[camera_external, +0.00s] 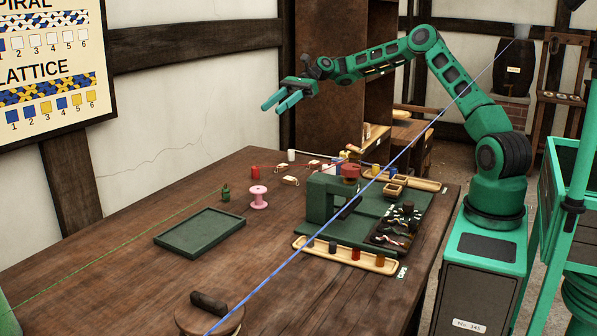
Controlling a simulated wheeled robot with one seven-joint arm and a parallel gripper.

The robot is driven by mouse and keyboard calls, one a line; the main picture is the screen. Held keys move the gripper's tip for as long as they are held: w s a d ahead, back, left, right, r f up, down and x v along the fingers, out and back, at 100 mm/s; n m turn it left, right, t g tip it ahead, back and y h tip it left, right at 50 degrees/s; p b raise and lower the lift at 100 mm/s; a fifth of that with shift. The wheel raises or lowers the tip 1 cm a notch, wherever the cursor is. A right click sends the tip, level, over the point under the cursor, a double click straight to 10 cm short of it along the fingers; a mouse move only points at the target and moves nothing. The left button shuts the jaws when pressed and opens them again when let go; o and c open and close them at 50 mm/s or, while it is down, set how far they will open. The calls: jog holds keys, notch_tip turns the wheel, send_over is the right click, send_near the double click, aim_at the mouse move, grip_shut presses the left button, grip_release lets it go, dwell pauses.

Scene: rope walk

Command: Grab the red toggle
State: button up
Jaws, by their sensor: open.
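My gripper (276,105) is open and empty, high above the far edge of the table (140,230), with its fingers pointing left. I cannot tell for certain which small thing is the red toggle. A short red cylinder (255,171) stands on the table, below and left of my gripper. Small pale pieces with reddish marks (290,181) lie to its right. A dark red cap (350,171) sits on a green press (318,196). A red piece (356,253) stands among several small pieces in a wooden tray (300,245).
A pink spool (259,197), a small green piece (225,193) and an empty green tray (200,232) are on the table. A blue cord (300,250) runs diagonally across the view. A green cord (130,244) crosses at left. A round wooden lid (208,316) is at the front.

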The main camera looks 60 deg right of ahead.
send_near(255, 167)
jog(key=x, duration=0.5)
jog(key=shift+s+a, duration=0.1)
jog(key=shift+s, duration=0.05)
jog(key=shift+w+x, duration=0.1)
jog(key=shift+x, duration=1.15)
jog(key=shift+w+x, duration=0.15)
jog(key=shift+x, duration=1.15)
jog(key=shift+f, duration=0.15)
grip_shut()
